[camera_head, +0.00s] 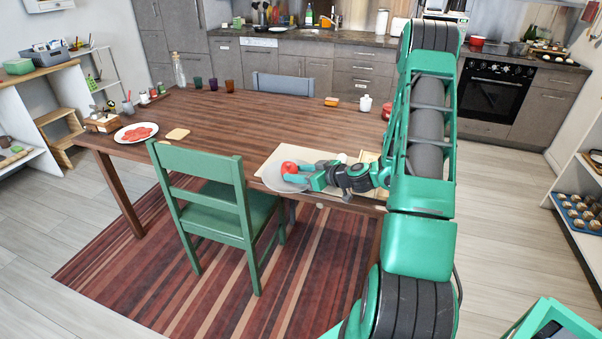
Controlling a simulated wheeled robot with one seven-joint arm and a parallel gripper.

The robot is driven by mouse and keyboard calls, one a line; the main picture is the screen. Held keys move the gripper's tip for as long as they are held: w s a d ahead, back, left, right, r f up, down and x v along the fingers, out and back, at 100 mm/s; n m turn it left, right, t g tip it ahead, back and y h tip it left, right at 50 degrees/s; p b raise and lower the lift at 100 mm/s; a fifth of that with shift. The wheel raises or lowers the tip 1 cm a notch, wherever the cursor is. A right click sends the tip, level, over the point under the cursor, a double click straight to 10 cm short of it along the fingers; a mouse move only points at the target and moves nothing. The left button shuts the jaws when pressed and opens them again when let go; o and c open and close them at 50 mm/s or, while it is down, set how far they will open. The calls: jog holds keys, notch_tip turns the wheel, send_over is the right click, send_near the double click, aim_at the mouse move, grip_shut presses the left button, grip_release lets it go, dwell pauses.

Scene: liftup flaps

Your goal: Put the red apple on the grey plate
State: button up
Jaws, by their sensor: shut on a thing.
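The red apple (289,168) is between the fingertips of my gripper (293,174), which is shut on it. The grey plate (273,183) lies near the table's front edge, on a pale mat. The apple and fingertips are over the plate, towards its upper right part. The fingers hide part of the plate and the lower part of the apple, so I cannot tell whether the apple touches the plate.
The wooden table (240,119) is mostly clear in the middle. A green chair (215,195) stands at its front, left of the grey plate. A white plate with red slices (136,132) lies at the left. Several cups and a bottle (179,70) stand at the back.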

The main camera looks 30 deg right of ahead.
dwell(0.3)
jog(key=o, duration=1.3)
